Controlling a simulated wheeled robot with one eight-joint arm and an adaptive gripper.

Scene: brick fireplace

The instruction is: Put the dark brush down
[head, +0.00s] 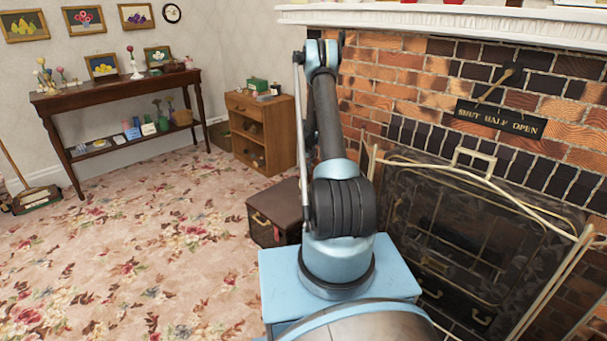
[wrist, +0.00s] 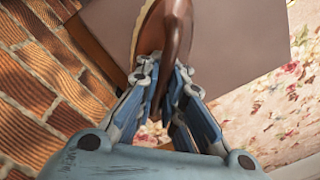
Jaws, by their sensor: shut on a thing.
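The dark brush (wrist: 177,28) is in the wrist view, with a dark brown glossy body and a pale yellowish edge along its left side. My gripper (wrist: 166,72) is shut on it, and part of the brush shows between the blue fingers. A flat mauve-brown surface (wrist: 235,45) lies beyond the brush; I cannot tell the gap between them. In the head view my arm hides the gripper and the brush.
A brown case (head: 272,212) stands on the floral carpet (head: 130,265) beside my base. A small wooden cabinet (head: 275,140) and a dark side table (head: 110,95) stand behind. The brick fireplace with its screen (head: 480,225) is at right. Open carpet lies left.

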